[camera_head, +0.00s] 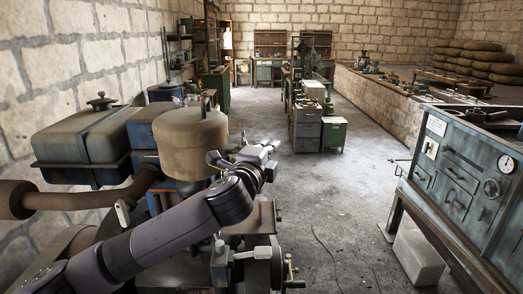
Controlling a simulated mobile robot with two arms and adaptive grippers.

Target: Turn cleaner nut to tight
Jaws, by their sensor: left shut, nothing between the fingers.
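The air cleaner (188,140) is a tan, domed canister on the engine at the left. A small upright fitting on its top (204,106) looks like the cleaner nut; it is too small to tell whether it is tight. My left arm reaches in from the lower left, across the front of the engine. My left gripper (270,146) is beyond and to the right of the cleaner, apart from the nut. It is shut and empty, small and partly hidden by its own wrist. My right gripper is not in view.
A dark tank (82,140) with a cap stands left of the cleaner, and a rusty pipe (75,199) runs in front of it. A blue-grey panel bench (455,185) with a gauge stands at the right. The concrete floor (330,200) between is mostly clear.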

